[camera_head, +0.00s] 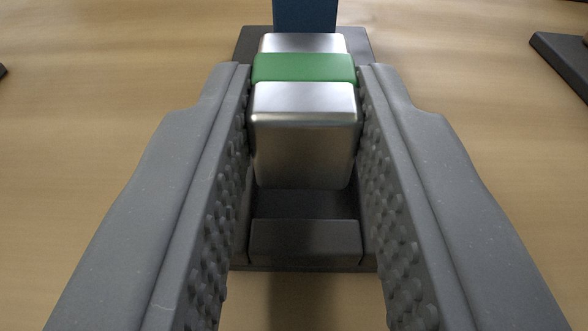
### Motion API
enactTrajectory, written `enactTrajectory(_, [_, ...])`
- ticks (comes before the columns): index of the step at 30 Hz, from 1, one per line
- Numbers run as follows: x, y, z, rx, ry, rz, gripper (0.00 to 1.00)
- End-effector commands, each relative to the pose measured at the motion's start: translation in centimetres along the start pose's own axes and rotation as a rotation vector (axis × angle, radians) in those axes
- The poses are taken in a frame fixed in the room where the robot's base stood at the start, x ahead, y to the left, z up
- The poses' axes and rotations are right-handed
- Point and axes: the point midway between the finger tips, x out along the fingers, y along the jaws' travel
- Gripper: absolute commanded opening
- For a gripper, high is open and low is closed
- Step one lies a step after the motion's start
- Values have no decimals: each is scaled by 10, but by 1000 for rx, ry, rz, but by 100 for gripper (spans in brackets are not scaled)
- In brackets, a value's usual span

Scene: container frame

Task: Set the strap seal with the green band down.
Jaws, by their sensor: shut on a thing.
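The strap seal (305,135) is a shiny silver metal block with a green band (305,68) across its upper part. It sits between the two grey studded fingers of my gripper (306,85), which are shut on its sides near the fingertips. A dark grey base (305,243) with a raised front block lies below and around the seal. I cannot tell whether the seal's underside touches this base.
A blue upright piece (305,14) stands directly behind the seal at the top edge. Another dark base (565,62) is partly in view at the upper right.

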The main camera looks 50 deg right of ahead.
Motion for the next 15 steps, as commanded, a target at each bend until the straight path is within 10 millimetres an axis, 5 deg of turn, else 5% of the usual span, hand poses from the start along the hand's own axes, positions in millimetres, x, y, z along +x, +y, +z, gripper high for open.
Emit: enactTrajectory(15, [1, -1, 9, 1, 0, -1, 0])
